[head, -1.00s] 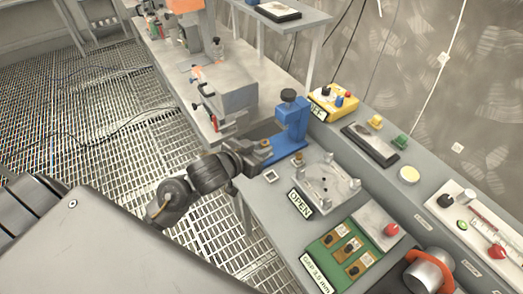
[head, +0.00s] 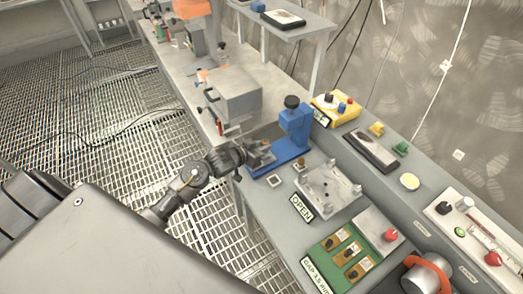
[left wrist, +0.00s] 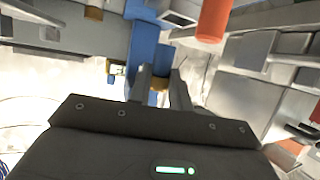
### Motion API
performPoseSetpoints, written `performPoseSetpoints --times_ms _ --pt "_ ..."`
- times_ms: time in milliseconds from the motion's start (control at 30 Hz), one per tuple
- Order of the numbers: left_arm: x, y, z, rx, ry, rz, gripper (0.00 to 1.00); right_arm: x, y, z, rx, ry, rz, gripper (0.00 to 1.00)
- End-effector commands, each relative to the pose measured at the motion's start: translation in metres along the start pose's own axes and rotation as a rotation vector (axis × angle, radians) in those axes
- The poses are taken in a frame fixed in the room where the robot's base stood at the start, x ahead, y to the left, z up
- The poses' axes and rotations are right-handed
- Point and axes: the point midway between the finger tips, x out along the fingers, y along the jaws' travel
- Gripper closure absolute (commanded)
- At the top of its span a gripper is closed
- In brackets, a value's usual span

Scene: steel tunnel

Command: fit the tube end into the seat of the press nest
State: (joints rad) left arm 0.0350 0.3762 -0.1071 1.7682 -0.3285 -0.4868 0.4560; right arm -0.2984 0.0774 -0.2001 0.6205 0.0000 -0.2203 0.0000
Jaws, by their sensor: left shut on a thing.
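The blue press (head: 294,125) with a black knob on top stands on the grey bench. I take it to be the press nest; its seat cannot be made out. My left gripper (head: 264,152) is at the left end of the press base, close to it. In the left wrist view my left gripper (left wrist: 160,88) is shut on a small brass-coloured piece (left wrist: 158,84), probably the tube end, mostly hidden between the fingers. The blue press (left wrist: 145,42) shows just beyond the fingertips. I cannot tell whether piece and press touch. My right gripper is not in view.
A grey box (head: 232,95) stands behind to the left.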

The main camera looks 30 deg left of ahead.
Motion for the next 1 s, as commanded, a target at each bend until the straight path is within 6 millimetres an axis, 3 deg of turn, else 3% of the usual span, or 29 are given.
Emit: performPoseSetpoints --times_ms 267,567,933,967,1000 --pt "0.008 -0.005 0.006 0.0 0.001 0.0 1.0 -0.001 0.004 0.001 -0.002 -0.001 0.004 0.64" --pt "0.022 -0.007 0.035 0.0 -0.001 -0.001 1.0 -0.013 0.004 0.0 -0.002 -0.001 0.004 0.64" --pt "0.024 -0.007 0.039 0.001 0.0 -0.001 1.0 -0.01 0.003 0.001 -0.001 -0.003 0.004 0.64" --pt "0.024 -0.007 0.039 0.001 0.0 -0.001 0.79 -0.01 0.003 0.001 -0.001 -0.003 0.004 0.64" --pt "0.023 -0.007 0.039 0.001 0.001 -0.001 0.73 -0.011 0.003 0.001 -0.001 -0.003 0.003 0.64"
